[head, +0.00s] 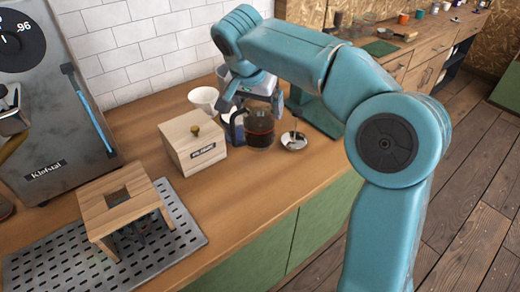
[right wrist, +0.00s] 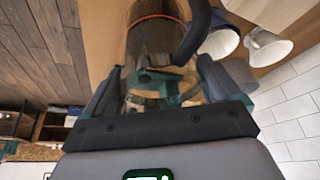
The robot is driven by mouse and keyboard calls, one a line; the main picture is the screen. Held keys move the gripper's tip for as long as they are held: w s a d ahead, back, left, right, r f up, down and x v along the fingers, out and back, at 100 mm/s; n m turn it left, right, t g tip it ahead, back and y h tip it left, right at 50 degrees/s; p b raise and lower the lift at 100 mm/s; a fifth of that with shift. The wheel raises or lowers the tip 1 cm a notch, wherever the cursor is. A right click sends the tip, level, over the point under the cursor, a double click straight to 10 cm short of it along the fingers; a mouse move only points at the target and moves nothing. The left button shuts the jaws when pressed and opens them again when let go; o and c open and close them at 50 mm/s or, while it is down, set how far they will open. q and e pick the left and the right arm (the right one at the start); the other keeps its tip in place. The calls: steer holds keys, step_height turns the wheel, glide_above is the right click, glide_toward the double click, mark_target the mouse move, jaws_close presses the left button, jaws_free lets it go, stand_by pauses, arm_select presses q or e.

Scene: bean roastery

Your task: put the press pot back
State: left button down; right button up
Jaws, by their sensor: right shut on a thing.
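The press pot (head: 260,131) is a clear glass cylinder with dark contents and a black handle (head: 236,125) on its left side. It is upright on or just above the wooden counter, right of a wooden box. My right gripper (head: 247,98) reaches down to it from above and is shut on it. In the right wrist view the pot's glass (right wrist: 155,42) shows between the two fingers, with a reddish band and the black handle at its right. The arm and gripper partly hide the pot's upper part. My left gripper is not in view.
A wooden box (head: 186,153) with a knob stands left of the pot, white cups (head: 203,99) behind it. A small silver disc with a rod (head: 293,140) is right of the pot. A wooden stand (head: 120,204) sits on a perforated tray (head: 60,268). The counter's front is clear.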

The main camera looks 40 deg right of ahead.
mark_target(253, 124)
step_height(253, 124, down, 11)
steer(key=shift+b, duration=0.45)
steer(key=shift+d+f, duration=0.1)
steer(key=shift+f, duration=0.3)
steer(key=shift+r, duration=0.1)
steer(key=shift+f+b, duration=0.25)
steer(key=shift+b, duration=0.05)
steer(key=o, duration=1.8)
steer(key=shift+r+p, duration=0.35)
steer(key=shift+p, duration=0.1)
steer(key=v, duration=1.2)
steer(key=shift+s+f, duration=0.1)
